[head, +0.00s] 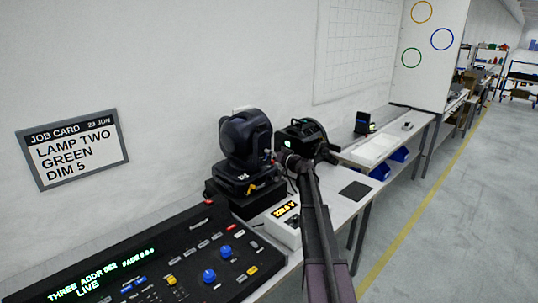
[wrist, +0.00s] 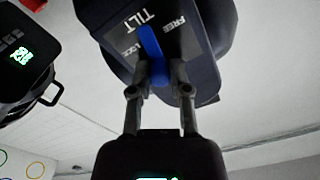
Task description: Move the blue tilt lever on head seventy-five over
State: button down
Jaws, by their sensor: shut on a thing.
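The blue tilt lever (wrist: 151,43) shows in the wrist view on a dark moving-head lamp (wrist: 206,42), beside a plate marked TILT, FREE and LOCK. The lever stands between the two words, a little nearer LOCK. My gripper (wrist: 158,76) is shut on the lever's lower part, with a finger on either side. In the head view a dark moving-head lamp (head: 246,140) stands on a black base on the bench. My arm reaches up to its right side; the lever and fingertips are hidden or too small there.
A second black lamp (head: 306,136) with a green display stands just behind my arm. A white box (head: 284,224) with a lit display and a control desk (head: 150,265) lie in front. A job card (head: 72,150) hangs on the wall. The floor at right is clear.

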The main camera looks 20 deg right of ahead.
jog(key=shift+w+d+f+m, duration=0.15)
jog(key=shift+d+m, duration=0.1)
jog(key=shift+m, duration=0.7)
jog(key=shift+w+d+f+m, duration=0.1)
jog(key=shift+d+m, duration=0.1)
jog(key=shift+m, duration=0.75)
jog(key=c, duration=0.6)
grip_release()
jog(key=shift+s, duration=0.1)
jog(key=v, duration=1.2)
jog(key=shift+r, duration=0.1)
